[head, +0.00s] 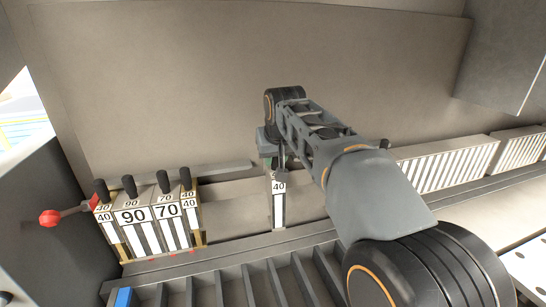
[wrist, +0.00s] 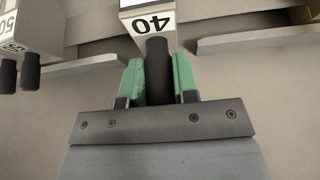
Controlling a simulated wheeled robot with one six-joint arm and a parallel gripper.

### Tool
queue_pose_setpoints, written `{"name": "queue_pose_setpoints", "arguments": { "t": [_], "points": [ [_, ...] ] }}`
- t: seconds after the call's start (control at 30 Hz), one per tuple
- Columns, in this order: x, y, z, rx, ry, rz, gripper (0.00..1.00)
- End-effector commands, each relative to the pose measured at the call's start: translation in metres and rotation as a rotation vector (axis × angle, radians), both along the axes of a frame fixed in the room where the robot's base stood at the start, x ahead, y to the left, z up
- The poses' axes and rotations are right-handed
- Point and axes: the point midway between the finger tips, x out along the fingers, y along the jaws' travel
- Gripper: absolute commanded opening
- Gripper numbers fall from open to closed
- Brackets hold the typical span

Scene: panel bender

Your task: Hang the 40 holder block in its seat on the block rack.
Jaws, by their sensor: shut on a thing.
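The 40 holder block (head: 279,200) hangs upright below my gripper (head: 275,163) in the head view, its white face marked 40 toward the camera. In the wrist view my gripper (wrist: 157,80) is shut with its green fingers on both sides of the black handle of the 40 block (wrist: 148,22). The block rack (head: 210,274) runs along the front with dark upright dividers and open slots between them. The block is above and behind these slots in the picture. Whether its lower end touches anything is unclear.
Several blocks marked 40, 90 and 70 (head: 150,222) with black handles stand at the left. A lever with a red knob (head: 50,217) is beside them. A row of pale segments (head: 450,168) stands at the right. A blue piece (head: 124,297) is at the front left.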

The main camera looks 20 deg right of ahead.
Motion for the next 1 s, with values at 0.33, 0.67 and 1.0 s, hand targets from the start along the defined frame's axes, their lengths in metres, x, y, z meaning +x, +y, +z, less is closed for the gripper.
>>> {"name": "queue_pose_setpoints", "arguments": {
  "t": [0.33,0.67,1.0],
  "points": [
    [-0.03,0.002,-0.001,-0.001,-0.003,0.001,0.0],
    [-0.051,0.003,0.0,-0.001,-0.002,0.001,0.0],
    [-0.053,0.003,0.001,0.0,-0.002,0.0,0.0]
  ]
}}
